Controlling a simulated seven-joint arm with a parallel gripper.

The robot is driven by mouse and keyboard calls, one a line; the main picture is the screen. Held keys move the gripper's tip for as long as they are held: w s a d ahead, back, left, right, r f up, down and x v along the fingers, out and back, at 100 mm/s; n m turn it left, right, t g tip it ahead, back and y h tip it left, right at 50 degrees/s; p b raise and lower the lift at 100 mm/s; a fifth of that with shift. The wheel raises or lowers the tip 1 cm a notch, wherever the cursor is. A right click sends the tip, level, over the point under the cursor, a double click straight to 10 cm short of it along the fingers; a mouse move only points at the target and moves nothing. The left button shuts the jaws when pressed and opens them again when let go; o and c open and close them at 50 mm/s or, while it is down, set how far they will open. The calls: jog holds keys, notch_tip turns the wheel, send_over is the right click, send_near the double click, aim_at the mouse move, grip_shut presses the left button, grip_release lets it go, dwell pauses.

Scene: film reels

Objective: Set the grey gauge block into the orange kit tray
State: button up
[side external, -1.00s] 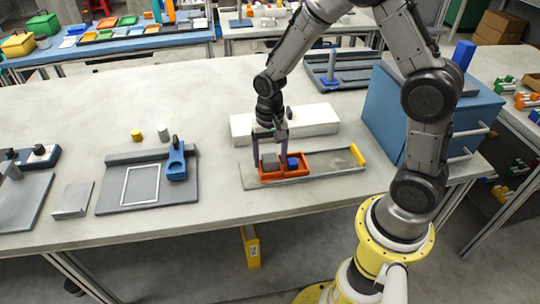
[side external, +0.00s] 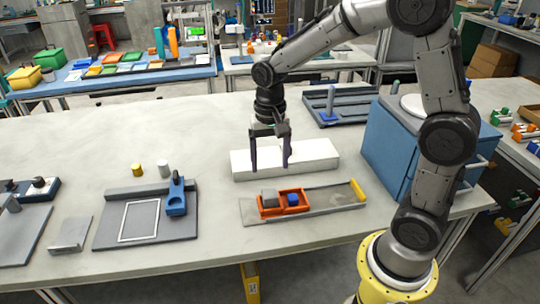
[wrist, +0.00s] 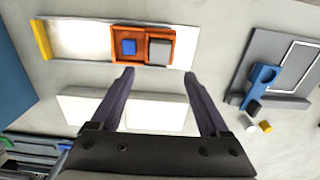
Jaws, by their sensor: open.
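The grey gauge block (side external: 269,197) sits in the left compartment of the orange kit tray (side external: 283,212). A blue block (side external: 293,200) sits in the compartment beside it. The wrist view shows the grey block (wrist: 159,52) in the orange tray (wrist: 114,41), with the blue block (wrist: 129,47) on its left there. My gripper (side external: 269,168) is open and empty. It hangs above and behind the tray, in front of the white block, apart from the grey block. In the wrist view its spread fingers (wrist: 158,74) point toward the tray with nothing between them.
The tray lies on a grey plate (side external: 330,198) with a yellow end bar (side external: 358,190). A long white block (side external: 318,157) lies behind it. A blue cabinet (side external: 400,140) stands at the right. A grey fixture with a blue clamp (side external: 176,200) lies at the left.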

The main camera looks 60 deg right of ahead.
jog(key=s+a+r+n+t, duration=0.1)
jog(key=s+r+n, duration=0.3)
jog(key=s, duration=0.5)
jog(key=s+a+r+n+t, duration=0.1)
jog(key=s+r+n+t, duration=0.3)
jog(key=s, duration=0.5)
jog(key=shift+r+n+t, duration=0.3)
jog(key=shift+r+n, duration=0.2)
jog(key=shift+r, duration=0.4)
